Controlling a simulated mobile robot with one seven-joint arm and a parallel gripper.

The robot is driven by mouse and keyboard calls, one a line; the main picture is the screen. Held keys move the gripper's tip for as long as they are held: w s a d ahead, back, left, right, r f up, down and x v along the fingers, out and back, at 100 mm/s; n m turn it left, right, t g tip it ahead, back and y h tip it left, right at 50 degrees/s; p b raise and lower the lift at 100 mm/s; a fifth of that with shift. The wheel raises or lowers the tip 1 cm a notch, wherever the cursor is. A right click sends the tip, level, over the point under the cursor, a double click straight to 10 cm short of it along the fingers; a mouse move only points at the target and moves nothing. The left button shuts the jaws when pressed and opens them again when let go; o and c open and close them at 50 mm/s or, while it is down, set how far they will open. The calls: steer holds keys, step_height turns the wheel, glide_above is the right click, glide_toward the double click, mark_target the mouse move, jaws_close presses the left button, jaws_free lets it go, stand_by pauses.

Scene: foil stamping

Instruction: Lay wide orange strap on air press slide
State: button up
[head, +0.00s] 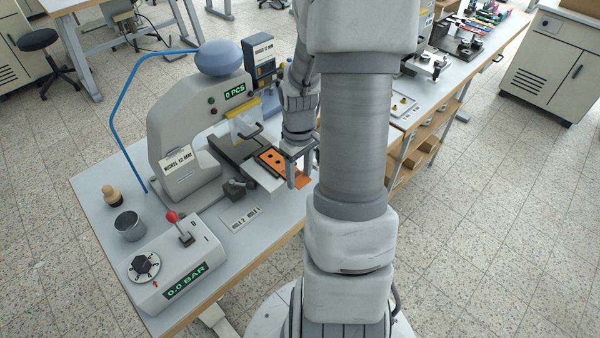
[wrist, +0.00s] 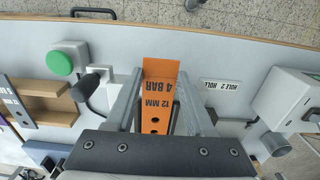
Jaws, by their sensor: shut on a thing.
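My gripper (head: 297,176) is shut on a wide orange strap (head: 272,159) near its outer end, at the front of the air press (head: 184,140). The strap has dark holes and lies flat over the press slide (head: 262,177), its near end sticking out past the slide. I cannot tell whether it touches the slide. In the wrist view the strap (wrist: 159,98) shows between both fingers (wrist: 160,76), with upside-down print reading 4 BAR and 12 MM. My arm hides part of the bench right of the gripper.
A control box (head: 172,265) with a red-knobbed lever and 0.0 BAR display stands at the bench front. A metal cup (head: 129,225) and a hole label plate (head: 240,217) are nearby. The wrist view shows a green button (wrist: 59,63) and a wooden rack (wrist: 45,95).

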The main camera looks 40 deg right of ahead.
steer(key=shift+w, duration=0.15)
steer(key=o, duration=1.4)
steer(key=shift+r, duration=0.1)
step_height(320, 180, up, 17)
steer(key=p, duration=0.2)
steer(key=shift+r, duration=0.15)
steer(key=shift+w, duration=0.1)
